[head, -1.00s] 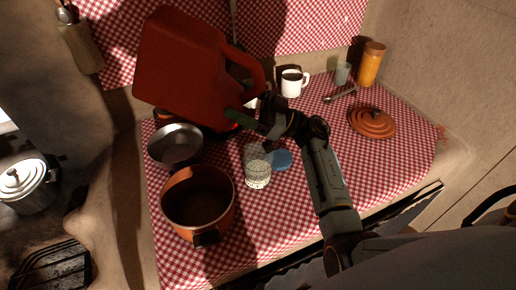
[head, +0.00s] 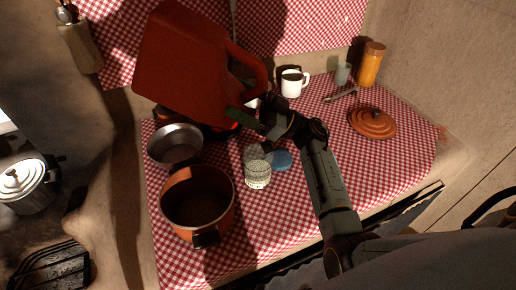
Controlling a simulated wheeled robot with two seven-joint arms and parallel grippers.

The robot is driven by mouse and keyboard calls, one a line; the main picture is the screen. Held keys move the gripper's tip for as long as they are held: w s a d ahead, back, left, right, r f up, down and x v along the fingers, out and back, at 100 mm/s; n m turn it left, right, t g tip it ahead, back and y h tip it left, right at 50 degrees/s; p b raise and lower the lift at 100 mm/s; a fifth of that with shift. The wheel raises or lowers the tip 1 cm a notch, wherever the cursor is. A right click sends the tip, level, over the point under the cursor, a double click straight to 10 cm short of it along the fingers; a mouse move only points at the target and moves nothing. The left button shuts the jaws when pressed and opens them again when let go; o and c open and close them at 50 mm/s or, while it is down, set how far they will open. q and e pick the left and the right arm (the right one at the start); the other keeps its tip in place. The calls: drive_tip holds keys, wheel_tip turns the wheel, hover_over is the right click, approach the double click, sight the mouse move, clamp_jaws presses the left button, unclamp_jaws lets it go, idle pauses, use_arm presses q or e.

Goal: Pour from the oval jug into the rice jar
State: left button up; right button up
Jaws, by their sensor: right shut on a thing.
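A large red jug (head: 188,65) with a loop handle hangs tilted in the air at the upper left; I take it for the oval jug. My right gripper (head: 246,119) is shut on it at the lower end of its handle. Its spout and any contents cannot be made out. The rice jar (head: 258,174) is a clear jar with pale grains in its lower part, standing upright on the checked cloth, below and to the right of the jug in the picture. Its top looks open. My left gripper is not in view.
A blue lid (head: 281,160) lies right beside the jar. An orange pot (head: 198,205) and a metal pan (head: 175,147) stand to its left. A white mug (head: 292,84), an orange lid (head: 372,122) and an orange bottle (head: 370,65) are farther back.

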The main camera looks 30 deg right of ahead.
drive_tip(key=shift+d+r, duration=0.1)
idle(0.9)
drive_tip(key=shift+s+d+r+t+y+b, duration=0.15)
drive_tip(key=shift+r+t+y+b, duration=0.1)
drive_tip(key=shift+r+y, duration=0.2)
drive_tip(key=shift+s+d+r+t+y+b, duration=0.15)
drive_tip(key=shift+r+t+y, duration=0.15)
drive_tip(key=shift+y, duration=0.15)
idle(2.7)
drive_tip(key=shift+w, duration=0.1)
